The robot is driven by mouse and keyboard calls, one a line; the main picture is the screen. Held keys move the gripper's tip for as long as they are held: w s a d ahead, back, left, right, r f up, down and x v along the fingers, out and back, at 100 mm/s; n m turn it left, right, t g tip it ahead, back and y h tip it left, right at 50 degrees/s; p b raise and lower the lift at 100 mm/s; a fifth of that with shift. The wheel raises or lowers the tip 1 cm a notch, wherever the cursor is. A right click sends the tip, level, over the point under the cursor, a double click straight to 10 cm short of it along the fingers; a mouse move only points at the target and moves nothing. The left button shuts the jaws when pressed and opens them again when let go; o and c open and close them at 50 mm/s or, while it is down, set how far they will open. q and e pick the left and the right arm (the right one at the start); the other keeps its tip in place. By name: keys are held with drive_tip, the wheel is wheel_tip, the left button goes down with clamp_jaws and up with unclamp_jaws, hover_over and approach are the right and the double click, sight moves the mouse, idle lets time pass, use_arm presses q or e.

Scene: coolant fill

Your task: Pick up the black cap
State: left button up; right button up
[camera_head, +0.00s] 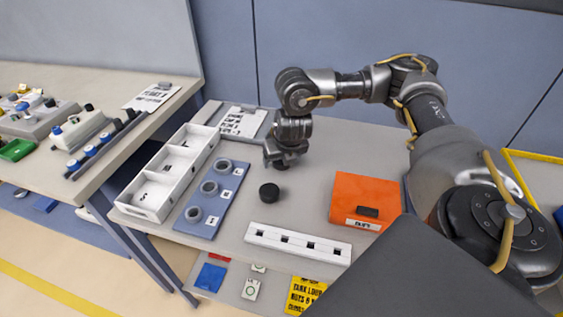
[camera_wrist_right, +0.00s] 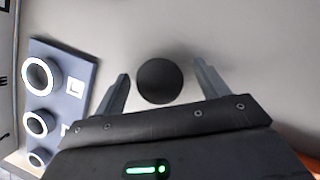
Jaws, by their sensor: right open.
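The black cap (camera_head: 269,193) is a short round cylinder standing on the grey table, to the right of the blue ring block. My right gripper (camera_head: 281,162) points down above the table, a little beyond the cap in the head view. In the right wrist view the cap (camera_wrist_right: 160,81) shows as a dark disc between the two spread fingers of my open right gripper (camera_wrist_right: 160,75). I cannot tell the exact height gap, and I see no finger touching the cap. My left gripper is not in view.
The blue block (camera_head: 190,228) with three rings and a white compartment tray (camera_head: 153,212) lie to the left. A white slotted rail (camera_head: 298,243) lies in front, and an orange box (camera_head: 365,198) to the right. The table around the cap is clear.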

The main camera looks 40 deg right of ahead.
sight(279, 162)
drive_tip(key=shift+w+f, duration=0.1)
drive_tip(key=shift+f, duration=0.05)
drive_tip(key=c, duration=1)
drive_tip(key=shift+c, duration=0.2)
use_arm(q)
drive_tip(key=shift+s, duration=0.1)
